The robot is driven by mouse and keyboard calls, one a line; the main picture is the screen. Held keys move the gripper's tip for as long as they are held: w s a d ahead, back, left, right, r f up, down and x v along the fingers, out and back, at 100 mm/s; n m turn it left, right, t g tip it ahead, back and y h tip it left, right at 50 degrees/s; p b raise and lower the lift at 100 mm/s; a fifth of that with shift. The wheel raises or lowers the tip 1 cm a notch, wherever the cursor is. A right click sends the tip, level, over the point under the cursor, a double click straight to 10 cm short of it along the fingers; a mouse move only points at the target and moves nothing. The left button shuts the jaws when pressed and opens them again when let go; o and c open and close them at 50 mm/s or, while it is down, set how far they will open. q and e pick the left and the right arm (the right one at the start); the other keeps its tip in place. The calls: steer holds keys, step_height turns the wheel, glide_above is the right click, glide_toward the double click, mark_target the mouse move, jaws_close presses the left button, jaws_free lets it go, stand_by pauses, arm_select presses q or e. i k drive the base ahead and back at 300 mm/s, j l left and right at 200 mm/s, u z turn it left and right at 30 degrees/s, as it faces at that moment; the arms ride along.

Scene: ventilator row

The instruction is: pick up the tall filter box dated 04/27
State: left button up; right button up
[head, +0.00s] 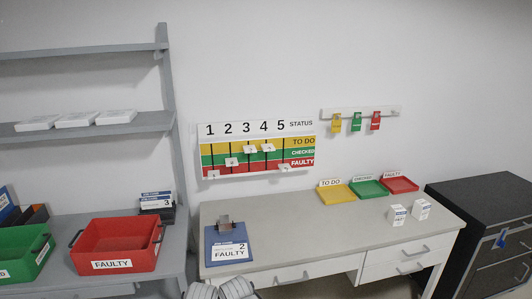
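Two small white boxes with blue print stand upright near the right end of the desk. One box (397,215) is nearer the front edge, and the other box (421,209) is just to its right and a little farther back. They are apart and look about equal in height. Their dates are too small to read, so I cannot tell which one is dated 04/27.
The desk (310,235) is mostly bare in the middle. Yellow (336,195), green (369,189) and red (401,185) trays line its back. A blue clipboard (228,245) lies left. A black cabinet (480,225) stands right. Grey ribbed shapes (236,289) show at the bottom edge.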

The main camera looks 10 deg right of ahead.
mark_target(397, 214)
steer(key=z, duration=1.45)
steer(key=i+l+u, duration=0.1)
steer(key=i+l, duration=0.15)
steer(key=i, duration=0.2)
steer(key=i+l, duration=0.25)
steer(key=i, duration=0.2)
steer(key=i+l+u, duration=0.15)
steer(key=i, duration=0.3)
steer(key=i+l, duration=0.1)
steer(key=i, duration=0.4)
